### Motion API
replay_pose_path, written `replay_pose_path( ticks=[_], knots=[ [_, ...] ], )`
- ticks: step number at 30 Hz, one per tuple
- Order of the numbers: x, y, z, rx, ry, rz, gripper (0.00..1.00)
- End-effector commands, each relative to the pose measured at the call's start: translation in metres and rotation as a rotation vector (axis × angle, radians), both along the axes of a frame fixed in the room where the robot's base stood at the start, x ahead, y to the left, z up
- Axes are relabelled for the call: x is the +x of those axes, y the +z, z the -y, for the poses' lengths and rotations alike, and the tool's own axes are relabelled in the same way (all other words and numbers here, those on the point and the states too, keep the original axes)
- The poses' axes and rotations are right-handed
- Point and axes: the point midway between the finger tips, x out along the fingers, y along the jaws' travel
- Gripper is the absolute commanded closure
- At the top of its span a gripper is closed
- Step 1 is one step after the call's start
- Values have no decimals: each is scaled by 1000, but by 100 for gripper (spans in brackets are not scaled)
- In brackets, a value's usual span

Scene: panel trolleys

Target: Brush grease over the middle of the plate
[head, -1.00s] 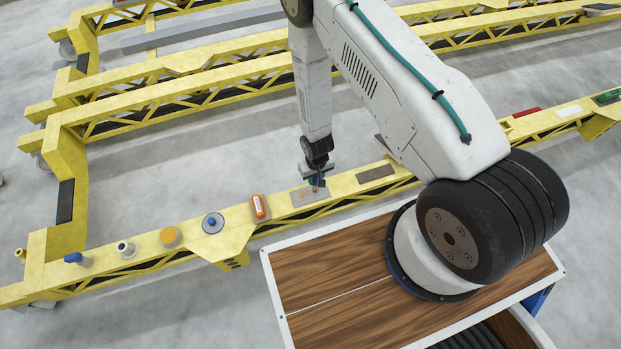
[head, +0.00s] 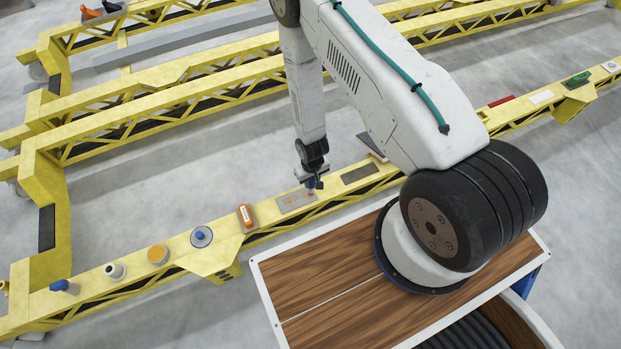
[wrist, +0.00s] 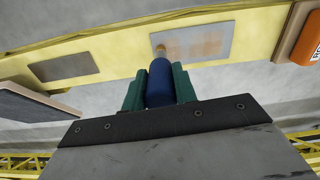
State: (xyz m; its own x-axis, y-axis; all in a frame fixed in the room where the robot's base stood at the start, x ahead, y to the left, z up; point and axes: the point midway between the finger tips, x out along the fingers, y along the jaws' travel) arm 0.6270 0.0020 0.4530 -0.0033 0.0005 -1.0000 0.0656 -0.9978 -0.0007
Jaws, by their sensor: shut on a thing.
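My gripper (wrist: 159,92) is shut on the blue handle of a brush (wrist: 160,80), between two green fingers in the wrist view. The brush's pale tip (wrist: 160,51) is over the near left part of a grey metal plate (wrist: 205,42); I cannot tell whether it touches. The plate has brownish, rusty-looking smears across its middle. In the head view the plate (head: 296,201) lies flat on the yellow beam, with my gripper (head: 313,186) at its right end.
An orange device (head: 246,217) lies left of the plate. Further left stand a blue-topped disc (head: 201,236), a yellow round item (head: 158,254), a white cylinder (head: 115,271) and a blue-handled item (head: 64,286). A darker plate (head: 360,174) lies to the right on the yellow beam (head: 222,257).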

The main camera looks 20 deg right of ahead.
Motion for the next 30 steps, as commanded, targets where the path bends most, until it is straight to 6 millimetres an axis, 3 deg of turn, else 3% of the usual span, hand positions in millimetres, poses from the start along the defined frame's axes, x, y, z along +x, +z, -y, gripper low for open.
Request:
replay_pose_path(
  ticks=[9,30],
  knots=[
    [2,2,-26,0,3,3,95],
    [1,1,-62,0,1,2,95]
  ],
)
